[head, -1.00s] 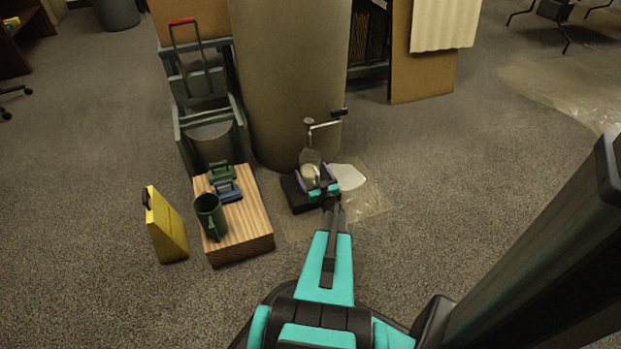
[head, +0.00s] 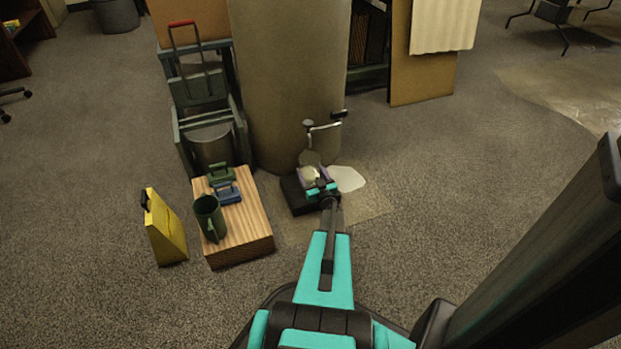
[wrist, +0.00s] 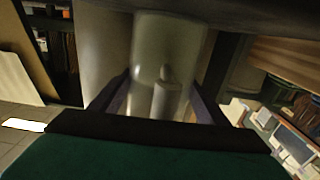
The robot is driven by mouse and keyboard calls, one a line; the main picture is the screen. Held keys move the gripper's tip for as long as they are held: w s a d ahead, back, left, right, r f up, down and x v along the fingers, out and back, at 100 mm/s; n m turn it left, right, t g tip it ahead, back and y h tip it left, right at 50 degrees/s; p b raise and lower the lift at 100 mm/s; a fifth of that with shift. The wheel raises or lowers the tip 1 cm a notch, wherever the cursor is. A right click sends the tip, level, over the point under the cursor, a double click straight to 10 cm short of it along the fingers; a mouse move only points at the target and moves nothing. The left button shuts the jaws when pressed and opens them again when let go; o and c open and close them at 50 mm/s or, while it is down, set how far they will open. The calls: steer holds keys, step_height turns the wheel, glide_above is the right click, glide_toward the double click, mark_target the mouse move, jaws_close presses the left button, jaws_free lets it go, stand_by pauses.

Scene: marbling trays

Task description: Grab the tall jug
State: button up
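A pale grey, shiny upright vessel (head: 309,158) stands on a low black base in front of the big column. It looks like the tall jug, though my gripper partly hides it. In the wrist view the vessel (wrist: 168,45) shows as a pale cylinder with a narrower upright part, perhaps its handle, towards me. My gripper (head: 315,178) has its purple fingers on both sides of the vessel and seems closed on it; the contact itself is hard to see.
The wooden box (head: 243,237) also holds a blue handled item (head: 228,193) and a green one (head: 221,174). A yellow case (head: 165,230) stands left of it. The column (head: 289,80) rises close behind the vessel, with a metal crank (head: 324,126) nearby. Carpet is clear to the right.

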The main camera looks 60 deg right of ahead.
mark_target(312, 168)
steer(key=c, duration=0.7)
steer(key=shift+r, duration=0.3)
steer(key=shift+r+p, duration=1.15)
steer(key=shift+r, duration=0.6)
steer(key=shift+v, duration=0.85)
steer(key=r+p+v, duration=0.1)
steer(key=p+v, duration=0.3)
steer(key=v, duration=1)
steer(key=shift+s, duration=0.15)
